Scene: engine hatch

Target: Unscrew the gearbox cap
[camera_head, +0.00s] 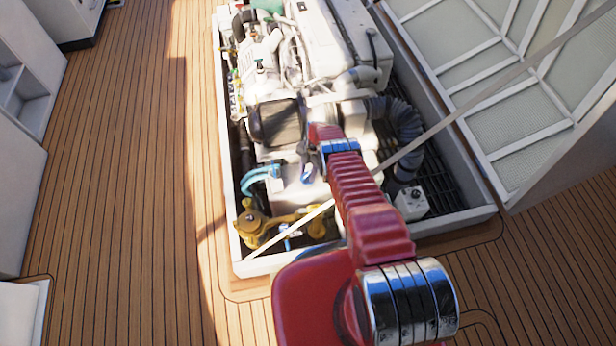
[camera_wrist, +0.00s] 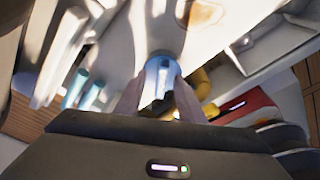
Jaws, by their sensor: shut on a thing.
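The gearbox cap (camera_wrist: 163,73) is a light blue, round-topped piece between my gripper's fingers in the wrist view. My gripper (camera_wrist: 158,98) is shut on it, one finger on each side. In the head view my gripper (camera_head: 309,163) points down at the white gearbox housing (camera_head: 300,195), with a bit of blue at its tip. The arm and the gripper hide most of the cap there. I cannot tell whether the cap still sits in its thread.
The white engine (camera_head: 335,45) fills the hatch behind. A corrugated hose (camera_head: 403,120) lies to the right, brass-coloured fittings (camera_head: 254,226) at front left. The raised hatch lid (camera_head: 475,70) and a strut (camera_head: 460,116) stand to the right. Wooden deck (camera_head: 140,170) on the left is clear.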

